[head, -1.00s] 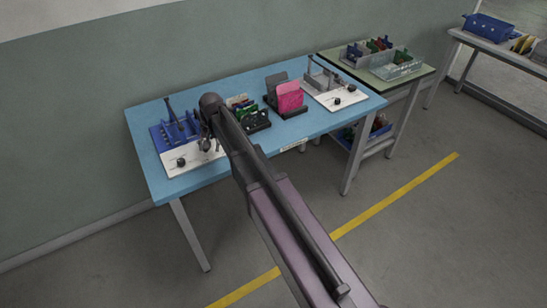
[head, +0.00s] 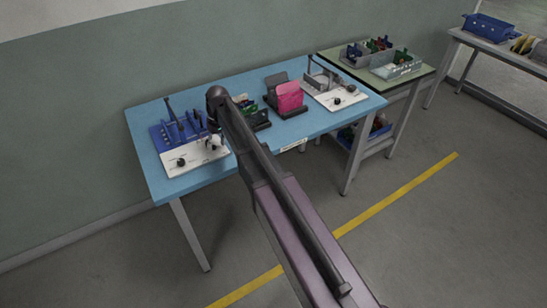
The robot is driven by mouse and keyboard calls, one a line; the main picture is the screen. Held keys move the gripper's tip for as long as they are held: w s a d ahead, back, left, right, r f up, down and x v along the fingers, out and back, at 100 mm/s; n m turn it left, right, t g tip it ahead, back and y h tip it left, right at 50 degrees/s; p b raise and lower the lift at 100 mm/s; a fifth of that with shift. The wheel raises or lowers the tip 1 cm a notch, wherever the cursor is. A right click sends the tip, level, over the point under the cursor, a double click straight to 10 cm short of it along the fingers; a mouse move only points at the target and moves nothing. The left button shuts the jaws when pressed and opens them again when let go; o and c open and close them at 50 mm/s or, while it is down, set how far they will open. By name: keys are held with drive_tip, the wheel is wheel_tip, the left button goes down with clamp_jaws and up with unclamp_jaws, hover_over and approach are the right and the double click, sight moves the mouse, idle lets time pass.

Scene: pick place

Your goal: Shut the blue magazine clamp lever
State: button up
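The blue magazine (head: 160,139) sits on a white base plate at the left end of the blue table. A dark lever (head: 169,110) stands up steeply at its back left; I take it to be the clamp lever.
On the blue table (head: 240,85), a black rack (head: 260,120), a pink piece (head: 289,97) in a dark holder, and a grey fixture on a white plate (head: 340,98) stand to the right. A green-topped table (head: 415,83) with bins adjoins at right.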

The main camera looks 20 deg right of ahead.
drive_tip(key=n, duration=0.1)
drive_tip(key=w+n, duration=0.1)
drive_tip(key=shift+d+n, duration=0.3)
drive_tip(key=shift+d, duration=0.1)
wheel_tip(320, 180, up, 14)
drive_tip(key=w+d+p, duration=0.2)
drive_tip(key=p, duration=1.2)
drive_tip(key=s+d+f+m+b, duration=0.1)
drive_tip(key=s+d, duration=0.3)
drive_tip(key=s, duration=0.4)
drive_tip(key=s+d+f+m+h+b, duration=0.1)
drive_tip(key=s+d+m, duration=0.3)
drive_tip(key=s, duration=0.5)
drive_tip(key=s+d+f+m+t+h+b, duration=0.1)
drive_tip(key=s+d, duration=0.3)
drive_tip(key=s, duration=0.4)
drive_tip(key=shift+s+d+f+m, duration=0.2)
drive_tip(key=shift+s+d+m, duration=0.1)
drive_tip(key=shift+m, duration=0.5)
drive_tip(key=shift+w+a, duration=0.1)
drive_tip(key=shift+w, duration=0.05)
